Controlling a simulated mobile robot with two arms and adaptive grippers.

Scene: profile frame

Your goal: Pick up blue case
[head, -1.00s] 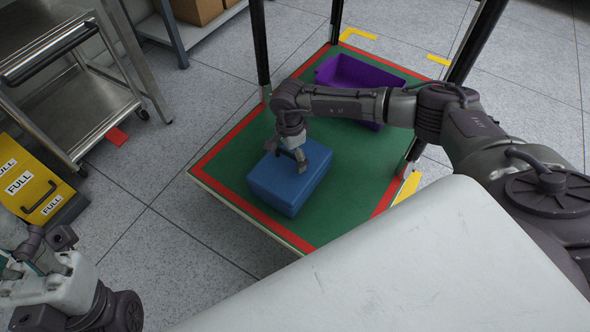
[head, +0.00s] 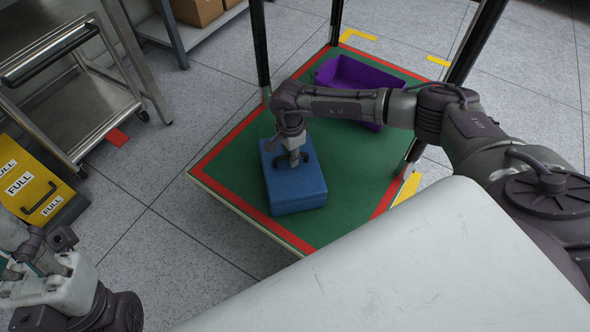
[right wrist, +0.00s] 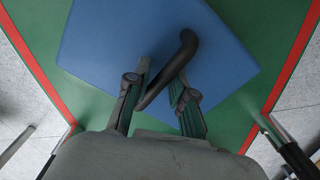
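The blue case (head: 298,190) lies flat on the green platform top with its dark handle upright. My right gripper (head: 294,160) is over the case's far half, pointing down. In the right wrist view the case (right wrist: 100,40) fills the upper middle, and its dark handle (right wrist: 182,52) runs slantwise between the two fingers (right wrist: 162,80). The fingers are drawn in and appear to press on the handle from both sides. No lift off the platform is visible. My left gripper (head: 30,262) is at the lower left, cut by the picture edge, far from the case; its fingertips do not show clearly.
The green platform (head: 235,160) has a red border and dark upright posts (head: 259,45). A purple bin (head: 335,72) stands behind my right arm. A metal cart (head: 75,100) and a yellow "FULL" box (head: 38,185) are at left. Free green surface lies around the case.

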